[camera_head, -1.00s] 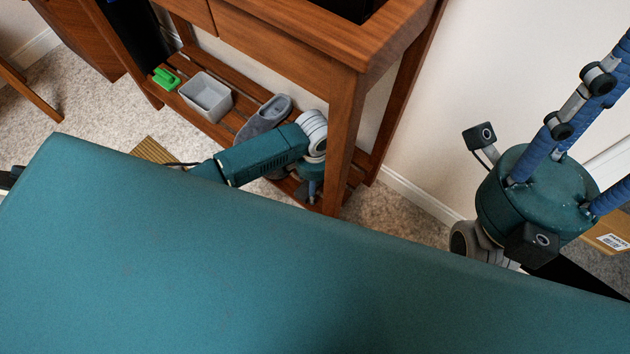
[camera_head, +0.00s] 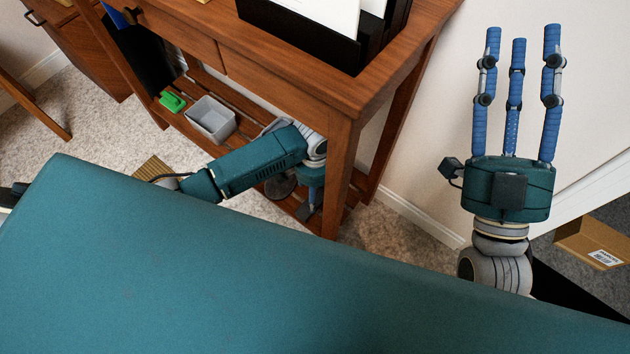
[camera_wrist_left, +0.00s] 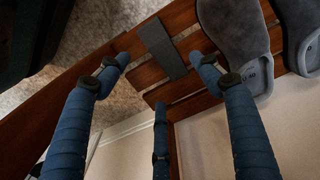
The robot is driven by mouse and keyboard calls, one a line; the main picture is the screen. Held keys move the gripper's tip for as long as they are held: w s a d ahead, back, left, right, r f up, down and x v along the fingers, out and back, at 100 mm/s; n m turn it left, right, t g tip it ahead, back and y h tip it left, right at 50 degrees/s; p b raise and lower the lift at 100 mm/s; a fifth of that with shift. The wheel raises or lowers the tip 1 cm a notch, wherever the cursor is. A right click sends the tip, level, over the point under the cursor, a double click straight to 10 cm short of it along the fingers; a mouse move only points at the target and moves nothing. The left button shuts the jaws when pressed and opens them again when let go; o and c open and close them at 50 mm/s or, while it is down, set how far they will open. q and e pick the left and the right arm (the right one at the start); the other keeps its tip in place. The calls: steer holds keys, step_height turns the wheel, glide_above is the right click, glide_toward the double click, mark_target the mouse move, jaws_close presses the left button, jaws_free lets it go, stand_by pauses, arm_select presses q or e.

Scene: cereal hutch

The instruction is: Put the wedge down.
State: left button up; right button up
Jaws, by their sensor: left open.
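The wedge (camera_wrist_left: 162,49) is a dark grey block lying on the slatted wooden shelf in the left wrist view. My left gripper (camera_wrist_left: 160,78) is open, its blue fingers spread, with the wedge just beyond the fingertips and apparently not held. In the head view my left gripper (camera_head: 312,192) is low at the bench's lower shelf, partly hidden by the front leg; the wedge cannot be made out there. My right gripper (camera_head: 520,38) is at the right, empty, with its three fingers spread and pointing up.
Grey slippers (camera_wrist_left: 237,40) lie right beside the wedge. A grey bin (camera_head: 211,119) and a green brush-like item (camera_head: 172,102) stand further left on the shelf (camera_head: 246,138). The hutch's front leg (camera_head: 340,180) is close to my left gripper. A cardboard box (camera_head: 592,243) is at the right.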

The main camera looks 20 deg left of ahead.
arm_select(q)
step_height(320, 180, up, 3)
steer(key=shift+p, duration=0.55)
arm_select(e)
steer(key=w+f+g+h, duration=0.1)
steer(key=w+f+g, duration=0.2)
steer(key=f, duration=0.3)
steer(key=shift+w+f+g, duration=0.25)
steer(key=shift+f+g, duration=0.15)
steer(key=shift+a, duration=0.1)
